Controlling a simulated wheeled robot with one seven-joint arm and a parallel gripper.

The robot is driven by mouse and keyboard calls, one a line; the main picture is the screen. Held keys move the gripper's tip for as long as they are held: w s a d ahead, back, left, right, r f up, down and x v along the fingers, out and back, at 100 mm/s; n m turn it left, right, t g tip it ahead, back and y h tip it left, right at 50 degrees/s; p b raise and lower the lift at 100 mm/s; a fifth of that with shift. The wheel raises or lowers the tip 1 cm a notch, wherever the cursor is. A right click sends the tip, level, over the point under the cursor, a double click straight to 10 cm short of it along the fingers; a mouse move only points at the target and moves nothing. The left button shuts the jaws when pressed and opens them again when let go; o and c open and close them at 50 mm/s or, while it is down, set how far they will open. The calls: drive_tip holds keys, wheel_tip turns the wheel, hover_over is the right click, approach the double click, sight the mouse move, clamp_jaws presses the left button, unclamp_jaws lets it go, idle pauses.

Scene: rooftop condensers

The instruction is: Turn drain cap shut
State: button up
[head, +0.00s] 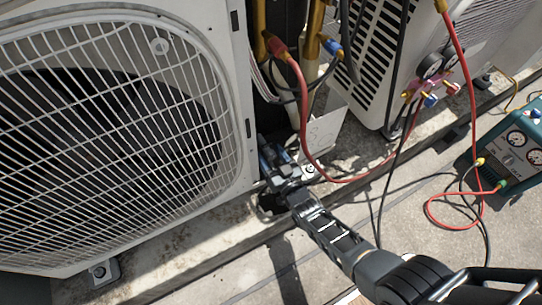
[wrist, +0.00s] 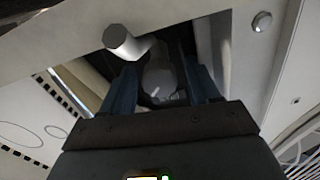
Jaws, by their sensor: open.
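My gripper (head: 274,165) is low beside the right edge of the large condenser (head: 236,20), near the roof slab. In the wrist view its two blue fingers (wrist: 163,82) are open, one on each side of a grey rounded piece (wrist: 161,66) that looks like the drain cap. A small pale mark shows on that piece. I cannot tell whether the fingers touch it. A pale cylindrical stub (wrist: 122,42) sticks out just left of it. In the head view the cap is hidden behind my gripper.
A second white unit (head: 385,60) stands to the right, with a pink gauge manifold (head: 432,82). A red hose (head: 303,115) hangs close to my gripper. A teal gauge box (head: 515,150) sits at the right. Slab in front is mostly clear.

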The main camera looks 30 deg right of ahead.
drive_tip(key=shift+c, duration=0.2)
drive_tip(key=c, duration=1)
drive_tip(key=shift+n, duration=0.3)
drive_tip(key=n+b, duration=0.2)
drive_tip(key=n, duration=0.1)
drive_tip(key=shift+f+n, duration=0.15)
drive_tip(key=shift+n, duration=0.15)
drive_tip(key=n+b, duration=0.1)
drive_tip(key=n, duration=0.3)
drive_tip(key=shift+n+b, duration=0.3)
drive_tip(key=shift+b, duration=0.05)
drive_tip(key=n+b, duration=0.1)
drive_tip(key=n, duration=0.3)
drive_tip(key=shift+a, duration=0.1)
drive_tip(key=shift+n+b, duration=0.65)
drive_tip(key=shift+n, duration=1.85)
